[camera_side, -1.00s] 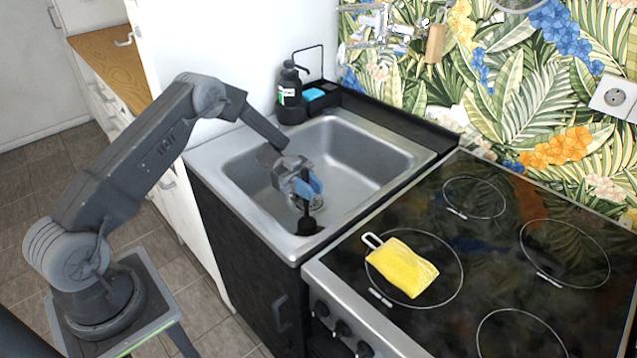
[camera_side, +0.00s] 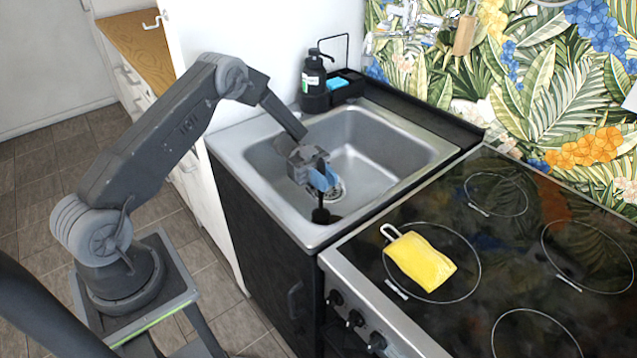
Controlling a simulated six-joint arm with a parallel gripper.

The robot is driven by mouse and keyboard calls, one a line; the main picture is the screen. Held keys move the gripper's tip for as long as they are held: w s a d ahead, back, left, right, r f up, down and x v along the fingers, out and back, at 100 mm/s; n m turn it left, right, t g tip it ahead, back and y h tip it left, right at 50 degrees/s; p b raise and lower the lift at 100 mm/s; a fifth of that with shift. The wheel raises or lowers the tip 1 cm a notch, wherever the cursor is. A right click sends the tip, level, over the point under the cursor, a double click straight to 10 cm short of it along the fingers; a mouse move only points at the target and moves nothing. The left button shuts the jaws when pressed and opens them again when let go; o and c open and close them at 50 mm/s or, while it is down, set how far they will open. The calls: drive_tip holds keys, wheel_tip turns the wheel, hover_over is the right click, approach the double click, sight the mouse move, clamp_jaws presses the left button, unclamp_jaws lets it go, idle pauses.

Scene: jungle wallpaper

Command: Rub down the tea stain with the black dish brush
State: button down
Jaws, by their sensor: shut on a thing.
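My gripper (camera_side: 318,180), with blue fingers, is shut on the black dish brush (camera_side: 320,214). It is inside the steel sink (camera_side: 372,165), near the front corner. The brush points down, handle roughly upright, with its dark round head low beside the sink's front wall. I cannot tell whether the head touches the steel. A dark patch shows around the head; I cannot tell whether it is the tea stain or shadow. The tea stain is not clearly visible elsewhere.
A yellow cloth-like pad (camera_side: 421,262) lies on the black hob (camera_side: 520,230) to the right. A soap bottle (camera_side: 314,82) and a caddy with a blue sponge (camera_side: 340,84) stand behind the sink. The faucet (camera_side: 412,18) is on the back wall.

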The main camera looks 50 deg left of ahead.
drive_tip(key=shift+w, duration=3.5)
wheel_tip(320, 180, up, 8)
drive_tip(key=shift+w, duration=0.1)
